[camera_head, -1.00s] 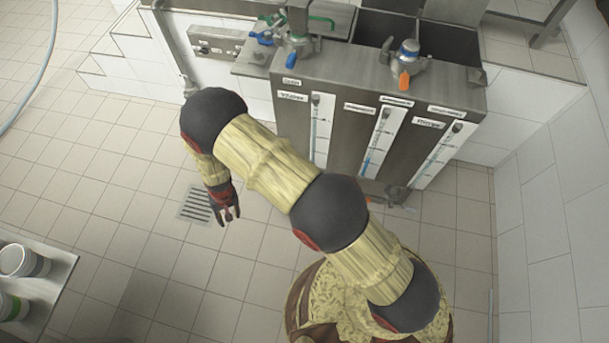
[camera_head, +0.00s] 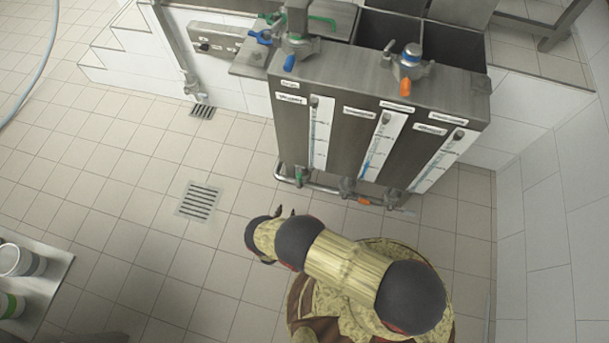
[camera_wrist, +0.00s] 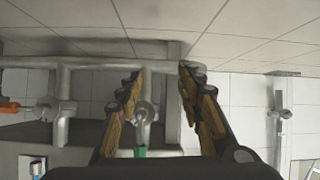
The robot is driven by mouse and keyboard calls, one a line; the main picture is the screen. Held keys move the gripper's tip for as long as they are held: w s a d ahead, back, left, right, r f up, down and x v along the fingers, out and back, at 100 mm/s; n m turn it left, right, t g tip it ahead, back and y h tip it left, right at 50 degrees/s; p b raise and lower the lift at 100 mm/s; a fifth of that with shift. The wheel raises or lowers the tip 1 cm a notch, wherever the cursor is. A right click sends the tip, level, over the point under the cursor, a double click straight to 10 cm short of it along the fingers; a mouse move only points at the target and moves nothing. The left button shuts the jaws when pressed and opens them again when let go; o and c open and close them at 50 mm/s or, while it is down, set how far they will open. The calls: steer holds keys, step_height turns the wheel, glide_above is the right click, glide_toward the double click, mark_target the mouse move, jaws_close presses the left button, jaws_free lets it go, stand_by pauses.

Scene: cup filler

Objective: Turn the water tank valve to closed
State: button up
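A steel tank unit (camera_head: 345,85) has three gauge strips on its front and valves along a pipe at its foot. The valve with a green handle (camera_head: 299,177) is at the left, one with an orange handle (camera_head: 362,200) in the middle, and a grey one (camera_head: 395,200) at the right. The labels are too small to read, so I cannot tell which is the water valve. My gripper (camera_head: 285,211) is open, low in front of the green-handled valve and apart from it. In the wrist view, that green handle (camera_wrist: 140,152) shows between the spread fingers (camera_wrist: 160,78).
A counter with cups (camera_head: 20,262) is at the lower left. The tiled floor in front is clear, with a drain grate (camera_head: 199,201). A white wall (camera_head: 545,200) is at the right.

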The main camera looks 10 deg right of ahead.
steer(key=w+d+r+m+t+h, duration=0.2)
steer(key=w+r+h, duration=0.15)
steer(key=r, duration=0.35)
steer(key=m+t+h, duration=0.1)
steer(key=t+h, duration=0.1)
glide_toward(298, 180)
steer(key=x, duration=0.4)
steer(key=b+x, duration=0.1)
steer(key=x, duration=0.6)
steer(key=shift+w+d+r, duration=0.1)
steer(key=shift+w+d, duration=0.05)
steer(key=c, duration=0.3)
jaws_close()
